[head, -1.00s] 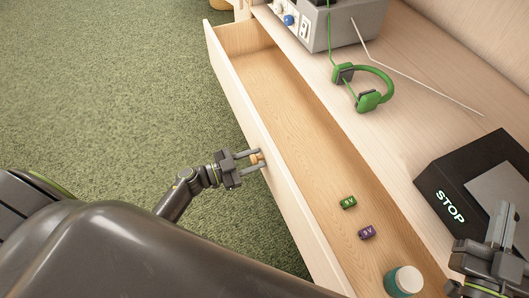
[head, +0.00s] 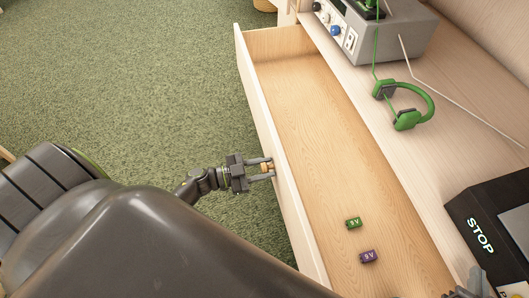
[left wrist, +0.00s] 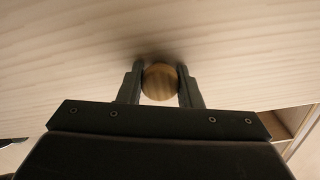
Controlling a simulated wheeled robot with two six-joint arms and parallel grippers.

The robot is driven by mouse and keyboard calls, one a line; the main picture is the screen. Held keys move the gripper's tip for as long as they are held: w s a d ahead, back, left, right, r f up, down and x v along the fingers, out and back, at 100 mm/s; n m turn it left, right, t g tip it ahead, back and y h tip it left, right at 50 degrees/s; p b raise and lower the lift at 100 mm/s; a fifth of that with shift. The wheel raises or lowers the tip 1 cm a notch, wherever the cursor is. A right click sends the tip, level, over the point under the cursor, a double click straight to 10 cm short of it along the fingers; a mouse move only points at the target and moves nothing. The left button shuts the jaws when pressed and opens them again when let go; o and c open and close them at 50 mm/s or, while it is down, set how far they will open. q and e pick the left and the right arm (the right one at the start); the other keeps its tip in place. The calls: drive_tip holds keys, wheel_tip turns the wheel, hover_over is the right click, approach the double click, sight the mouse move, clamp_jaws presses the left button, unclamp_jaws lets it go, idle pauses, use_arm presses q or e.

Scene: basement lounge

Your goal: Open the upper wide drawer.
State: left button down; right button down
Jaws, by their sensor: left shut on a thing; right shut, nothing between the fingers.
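The upper wide drawer (head: 312,105) is pulled out, and its inside shows in the head view. Its pale wooden front also shows in the left wrist view (left wrist: 60,50). My left gripper (head: 270,168) is shut on the round wooden knob (left wrist: 160,82) on the drawer front, with one finger on each side of it. A green battery (head: 353,223) and a purple battery (head: 368,257) lie apart on the drawer floor. My right gripper (head: 468,285) is only partly in view at the bottom right edge, above the desk side; its fingers are shut and empty.
On the wooden top stand a grey device with knobs (head: 385,35), green headphones (head: 405,105) and a black box marked STOP (head: 480,235). A thin pale rod lies behind the headphones. Green carpet (head: 130,80) left of the drawer is clear.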

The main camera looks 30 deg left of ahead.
use_arm(q)
drive_tip(key=c, duration=1)
unclamp_jaws()
drive_tip(key=shift+c, duration=0.2)
